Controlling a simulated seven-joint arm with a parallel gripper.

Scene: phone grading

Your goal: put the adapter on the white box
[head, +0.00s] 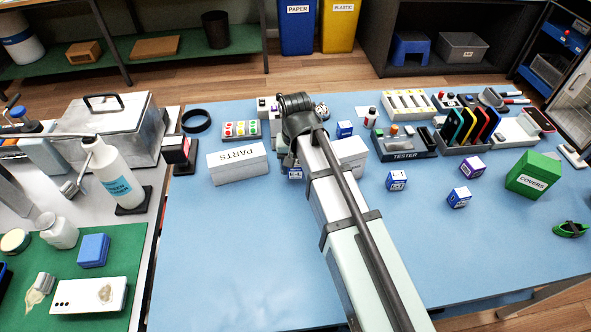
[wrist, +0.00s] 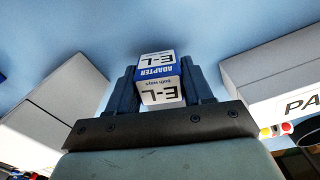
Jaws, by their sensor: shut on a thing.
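My gripper (wrist: 160,88) is shut on the adapter, a small blue and white box (wrist: 158,75) marked "ADAPTER" and "E-L" in the wrist view. A little of the adapter (head: 295,173) shows beside my arm in the head view. Its height over the table is hard to tell. The plain white box (head: 352,150) stands just right of my gripper in the head view, partly hidden by my arm. It fills the left of the wrist view (wrist: 50,120). The white "PARTS" box (head: 237,165) is left of my gripper in the head view and at the right in the wrist view.
Several small blue or purple and white boxes, one of them here (head: 397,180), stand on the blue table (head: 240,270). The tester (head: 405,147) and green "COVERS" box (head: 533,176) are to the right. The front left of the table is clear.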

